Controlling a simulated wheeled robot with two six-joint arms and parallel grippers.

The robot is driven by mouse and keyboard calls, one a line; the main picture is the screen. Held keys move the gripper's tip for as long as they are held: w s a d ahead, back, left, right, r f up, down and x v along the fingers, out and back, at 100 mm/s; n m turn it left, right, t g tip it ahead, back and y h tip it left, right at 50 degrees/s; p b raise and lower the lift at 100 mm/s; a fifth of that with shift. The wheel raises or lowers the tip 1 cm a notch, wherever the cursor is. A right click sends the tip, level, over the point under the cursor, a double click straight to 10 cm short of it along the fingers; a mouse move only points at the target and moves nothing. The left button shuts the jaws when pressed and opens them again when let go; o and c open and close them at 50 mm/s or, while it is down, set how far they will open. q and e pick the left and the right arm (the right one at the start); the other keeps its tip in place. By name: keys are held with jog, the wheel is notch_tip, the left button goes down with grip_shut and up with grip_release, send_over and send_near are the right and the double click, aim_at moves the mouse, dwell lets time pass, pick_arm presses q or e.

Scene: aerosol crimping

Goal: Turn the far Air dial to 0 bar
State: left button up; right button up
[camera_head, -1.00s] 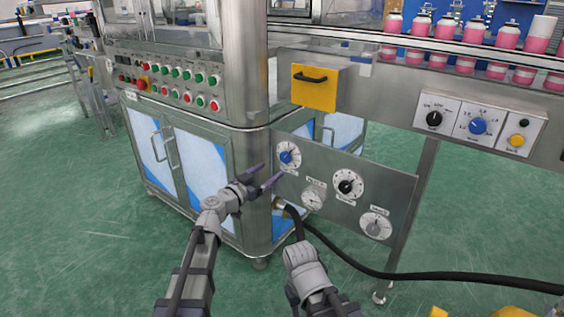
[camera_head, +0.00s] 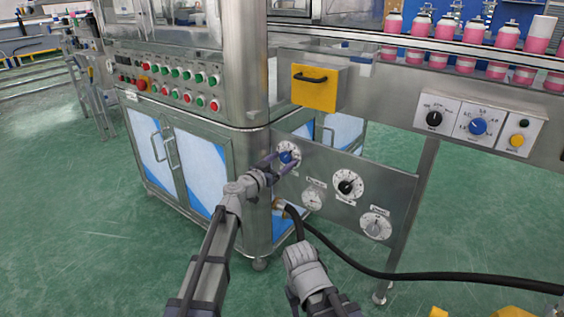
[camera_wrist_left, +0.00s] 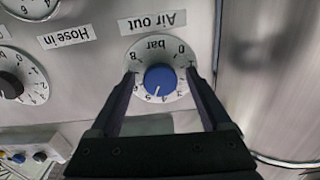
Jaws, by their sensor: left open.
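The far Air dial is a white round scale with a blue knob (camera_head: 286,157), at the upper left of the lower steel panel. In the left wrist view the knob (camera_wrist_left: 160,80) sits under an "Air out" label (camera_wrist_left: 153,22), upside down. Its white mark points down, between the 6 and the 4. My left gripper (camera_head: 281,163) is open, with its dark fingers on either side of the dial. The left wrist view shows the fingertips (camera_wrist_left: 160,72) flanking the knob, with gaps to it. My right arm's wrist (camera_head: 303,268) is low in the middle; its fingers cannot be made out.
The panel also carries a dial with a black knob (camera_head: 347,187), a grey-knobbed dial (camera_head: 375,225) and a gauge (camera_head: 312,199). A black hose (camera_head: 400,275) runs rightward from below the panel. A steel cabinet column (camera_head: 250,195) stands just left of the panel.

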pick_arm(q)
jog(key=shift+c, duration=0.3)
grip_shut()
dwell(0.3)
